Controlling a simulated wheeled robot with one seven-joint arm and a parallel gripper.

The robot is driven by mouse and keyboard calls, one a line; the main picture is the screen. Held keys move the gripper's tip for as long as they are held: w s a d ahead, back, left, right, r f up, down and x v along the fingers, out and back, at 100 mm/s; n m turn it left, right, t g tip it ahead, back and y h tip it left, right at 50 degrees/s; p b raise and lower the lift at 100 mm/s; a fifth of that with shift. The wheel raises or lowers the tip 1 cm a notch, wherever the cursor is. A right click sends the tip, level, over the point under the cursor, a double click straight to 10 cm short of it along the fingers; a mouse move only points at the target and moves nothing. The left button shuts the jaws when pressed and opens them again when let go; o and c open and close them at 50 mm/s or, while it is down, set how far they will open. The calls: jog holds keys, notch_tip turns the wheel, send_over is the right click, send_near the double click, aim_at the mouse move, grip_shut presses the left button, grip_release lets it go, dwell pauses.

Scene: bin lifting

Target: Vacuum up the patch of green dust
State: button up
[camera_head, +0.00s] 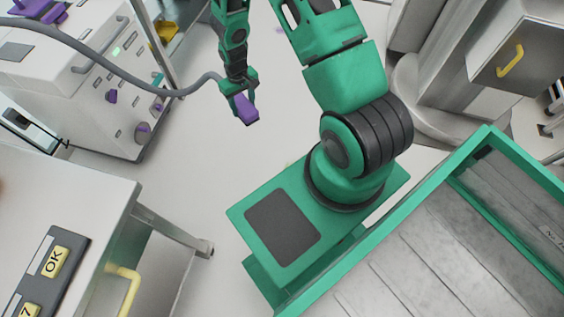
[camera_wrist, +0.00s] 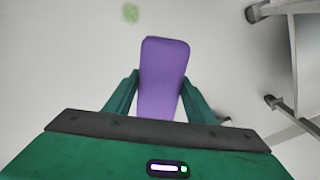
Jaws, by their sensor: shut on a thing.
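My gripper (camera_head: 238,92) is shut on a purple vacuum nozzle (camera_head: 246,109), joined to a grey hose (camera_head: 150,84) in the head view. In the wrist view the nozzle (camera_wrist: 164,62) sits between my two green fingers and points away from the palm. The patch of green dust (camera_wrist: 130,13) is a small pale smear on the light floor, near the top edge of the wrist view. It is beyond the nozzle tip and slightly left, apart from it. I cannot clearly make out the patch in the head view.
A white machine (camera_head: 100,90) with purple knobs stands at left. A white table (camera_head: 70,190) with an OK button panel is at lower left. A grey cabinet with a yellow handle (camera_head: 511,60) is at upper right. The floor (camera_head: 190,160) around my gripper is clear.

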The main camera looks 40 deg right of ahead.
jog(key=w+d+f+m, duration=0.1)
jog(key=d+f, duration=0.2)
jog(key=f, duration=0.8)
jog(key=d+f, duration=0.3)
jog(key=f, duration=0.8)
jog(key=shift+s+d+f, duration=0.9)
jog(key=shift+s+f, duration=0.9)
jog(key=shift+f, duration=3)
jog(key=shift+s+d+f, duration=0.95)
jog(key=shift+s+f, duration=0.8)
jog(key=shift+f, duration=3)
jog(key=shift+s+d+f, duration=0.9)
jog(key=shift+s+f, duration=0.9)
jog(key=shift+f, duration=3)
jog(key=shift+s+d+f, duration=0.15)
jog(key=shift+s+d, duration=0.9)
jog(key=shift+s, duration=0.35)
jog(key=shift+s+d+f, duration=0.1)
jog(key=shift+s+d, duration=0.95)
jog(key=shift+s, duration=0.3)
jog(key=shift+w+d, duration=0.95)
jog(key=shift+d, duration=0.25)
